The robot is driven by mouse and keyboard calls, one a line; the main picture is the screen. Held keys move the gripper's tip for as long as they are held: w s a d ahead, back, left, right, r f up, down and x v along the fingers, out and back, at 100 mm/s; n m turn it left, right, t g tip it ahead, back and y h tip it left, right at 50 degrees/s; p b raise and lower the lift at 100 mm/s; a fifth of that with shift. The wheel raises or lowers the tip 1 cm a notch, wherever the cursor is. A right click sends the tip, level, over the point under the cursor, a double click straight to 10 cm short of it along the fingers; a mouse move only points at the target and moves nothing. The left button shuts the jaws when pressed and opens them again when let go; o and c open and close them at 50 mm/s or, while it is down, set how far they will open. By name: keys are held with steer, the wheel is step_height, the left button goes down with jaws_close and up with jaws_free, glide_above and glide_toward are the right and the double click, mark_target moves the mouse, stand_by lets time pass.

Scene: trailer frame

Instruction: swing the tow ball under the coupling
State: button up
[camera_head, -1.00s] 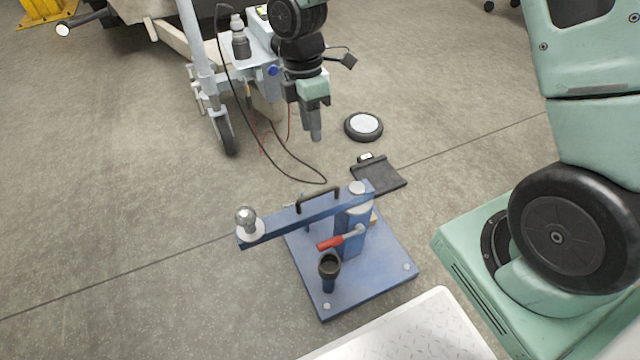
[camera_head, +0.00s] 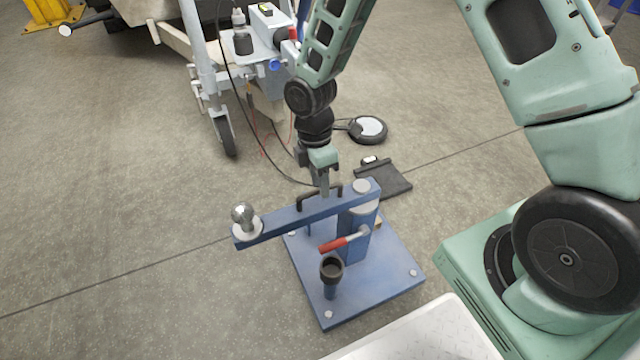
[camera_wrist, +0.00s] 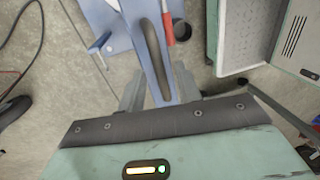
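The tow ball (camera_head: 242,215) is a shiny metal ball on a pale disc at the left end of a blue swing arm (camera_head: 285,220). The arm pivots on a blue post (camera_head: 357,222) and points left, away from the trailer. A black handle (camera_head: 305,199) stands on top of the arm; it also shows in the wrist view (camera_wrist: 156,55). My gripper (camera_head: 323,192) is just at the handle's right part. In the wrist view my gripper (camera_wrist: 157,88) has its fingers apart, one each side of the handle's line. Contact cannot be told. The coupling is not clearly distinguishable on the trailer front.
A red-gripped lever (camera_head: 340,243) and a black-topped cup (camera_head: 331,270) are on the blue base plate (camera_head: 380,275). The trailer's jockey wheel (camera_head: 226,135) and hanging cables stand behind. Floor at left is clear.

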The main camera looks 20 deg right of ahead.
steer(key=shift+f, duration=0.15)
jaws_close()
steer(key=w+d+m+t+y+p, duration=0.2)
steer(key=w+d+m+p, duration=0.8)
steer(key=m, duration=0.8)
steer(key=shift+w+d+p, duration=0.3)
steer(key=shift+d+p, duration=0.55)
steer(key=shift+p, duration=0.35)
steer(key=shift+d, duration=0.15)
